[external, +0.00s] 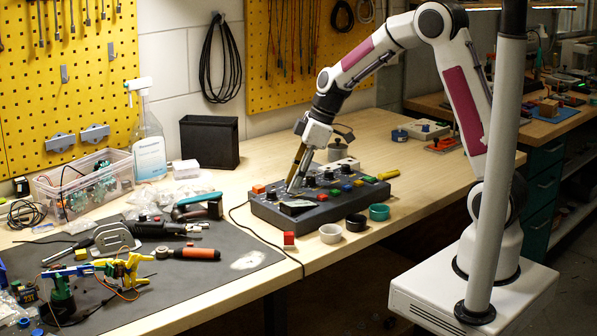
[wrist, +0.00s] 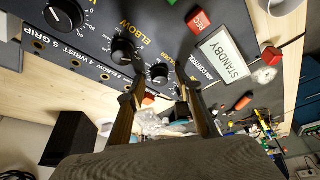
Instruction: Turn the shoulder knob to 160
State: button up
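The dark control box (external: 262,210) sits on the wooden bench, with a row of black knobs on top. In the wrist view the shoulder knob (wrist: 160,73), beside a partly hidden label ending in "LDER", is a small black knob just past my fingertips. My gripper (wrist: 158,86) is open, with one finger on each side of that knob; I cannot tell whether they touch it. The knob's pointer and scale are too small to read. The elbow knob (wrist: 122,51) stands close to the left finger. In the external view my gripper (external: 293,186) points down at the box's left part.
A white "STANDBY" display (wrist: 224,57) and a red button (wrist: 198,20) are beside the shoulder knob. A red cube (external: 289,239) and white (external: 330,234), black (external: 356,223) and teal (external: 379,212) cups stand in front of the box. A cable runs along its left side.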

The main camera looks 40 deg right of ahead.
grip_shut()
jog(key=shift+m+t, duration=0.4)
jog(key=shift+m, duration=0.5)
jog(key=shift+s+a+m+h, duration=0.1)
jog(key=shift+m+h, duration=0.2)
jog(key=shift+m, duration=0.3)
jog(key=shift+m+t+h, duration=0.4)
jog(key=shift+m, duration=0.8)
jog(key=shift+a+m+h, duration=0.1)
jog(key=shift+m+h, duration=0.3)
jog(key=shift+m, duration=0.6)
grip_release()
